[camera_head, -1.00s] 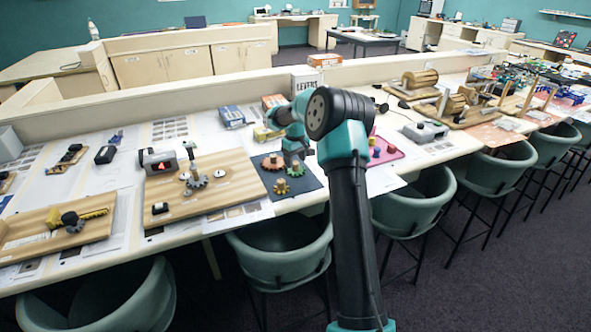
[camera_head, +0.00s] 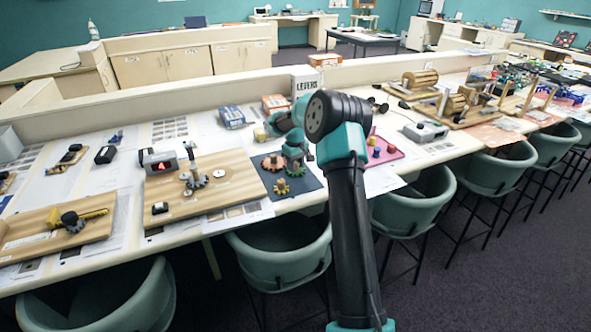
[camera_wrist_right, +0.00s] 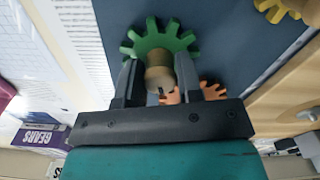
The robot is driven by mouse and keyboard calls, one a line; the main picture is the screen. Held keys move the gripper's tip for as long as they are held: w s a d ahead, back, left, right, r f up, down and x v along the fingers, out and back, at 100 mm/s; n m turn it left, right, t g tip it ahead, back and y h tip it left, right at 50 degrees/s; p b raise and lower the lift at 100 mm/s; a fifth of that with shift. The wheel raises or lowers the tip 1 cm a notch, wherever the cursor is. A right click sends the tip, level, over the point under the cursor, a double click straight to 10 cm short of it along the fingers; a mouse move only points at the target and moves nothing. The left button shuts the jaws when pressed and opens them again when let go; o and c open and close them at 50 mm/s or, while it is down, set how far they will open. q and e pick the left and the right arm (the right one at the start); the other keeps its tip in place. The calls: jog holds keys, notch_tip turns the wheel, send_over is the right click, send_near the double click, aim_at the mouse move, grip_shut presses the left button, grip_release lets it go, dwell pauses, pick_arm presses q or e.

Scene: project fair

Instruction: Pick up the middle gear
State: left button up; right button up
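A green gear (camera_wrist_right: 160,42) with a brass-coloured knob (camera_wrist_right: 158,80) lies on the dark mat (camera_head: 310,184). An orange gear (camera_head: 272,162) and a yellow gear (camera_head: 282,187) lie on the same mat. In the right wrist view the yellow gear (camera_wrist_right: 283,9) is at the top right, and the orange gear (camera_wrist_right: 208,92) is partly hidden behind a finger. My right gripper (camera_wrist_right: 158,78) is over the green gear, one finger on each side of its knob, and looks open. In the head view, my gripper (camera_head: 295,160) covers much of the green gear. My left gripper is not in view.
A pink tray (camera_head: 388,155) is to the right. Boxes (camera_head: 232,117) stand behind. Chairs (camera_head: 285,250) line the table's front edge.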

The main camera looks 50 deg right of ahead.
jog(key=c, duration=0.4)
jog(key=shift+r, duration=0.1)
jog(key=shift+r, duration=1.4)
jog(key=shift+a+r, duration=0.1)
jog(key=shift+r, duration=0.25)
jog(key=s+a, duration=0.3)
jog(key=a, duration=0.1)
jog(key=s+a+r, duration=0.1)
jog(key=s+a, duration=0.6)
jog(key=shift+s+a+r, duration=0.15)
jog(key=shift+s+a, duration=0.15)
jog(key=shift+a, duration=0.1)
